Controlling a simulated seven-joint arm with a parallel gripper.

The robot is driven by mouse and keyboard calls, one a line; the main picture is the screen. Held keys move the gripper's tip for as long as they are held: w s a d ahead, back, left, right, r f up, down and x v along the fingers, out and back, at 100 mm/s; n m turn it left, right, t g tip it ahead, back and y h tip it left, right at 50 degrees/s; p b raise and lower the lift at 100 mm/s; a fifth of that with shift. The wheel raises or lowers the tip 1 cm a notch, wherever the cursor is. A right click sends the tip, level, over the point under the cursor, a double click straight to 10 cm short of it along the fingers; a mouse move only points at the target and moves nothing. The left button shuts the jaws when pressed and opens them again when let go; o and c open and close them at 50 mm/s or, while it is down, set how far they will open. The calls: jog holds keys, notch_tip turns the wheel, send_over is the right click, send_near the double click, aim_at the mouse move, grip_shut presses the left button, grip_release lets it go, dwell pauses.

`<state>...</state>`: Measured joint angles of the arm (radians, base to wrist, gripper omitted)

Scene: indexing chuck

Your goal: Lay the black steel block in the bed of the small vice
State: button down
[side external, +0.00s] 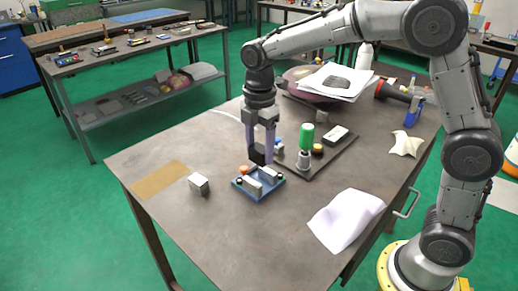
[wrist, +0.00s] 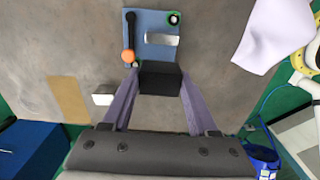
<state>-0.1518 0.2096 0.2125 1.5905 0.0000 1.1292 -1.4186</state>
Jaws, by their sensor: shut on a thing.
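My gripper (side external: 260,150) has purple fingers and is shut on the black steel block (side external: 257,155). In the wrist view the block (wrist: 160,78) sits between the two fingertips (wrist: 160,85). The small vice (side external: 246,192) has a blue base and pale jaws, and stands on the table just below the block. In the wrist view the vice (wrist: 178,22) is partly hidden behind the block; one pale jaw shows and its bed is largely covered. The vice's handle has an orange ball (wrist: 128,56). The block appears to be held above the vice, apart from it.
A grey metal block (side external: 198,184) lies left of the vice. A dark plate (side external: 335,148) with a green-topped part (side external: 307,136) stands close behind and right. White paper (side external: 346,220) lies at the front right. The tan patch (side external: 160,180) and front left table are clear.

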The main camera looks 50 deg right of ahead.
jog(key=shift+f, duration=3.45)
jog(key=shift+f, duration=0.75)
jog(key=shift+c, duration=0.5)
grip_release()
jog(key=shift+f, duration=0.1)
notch_tip(320, 180, up, 14)
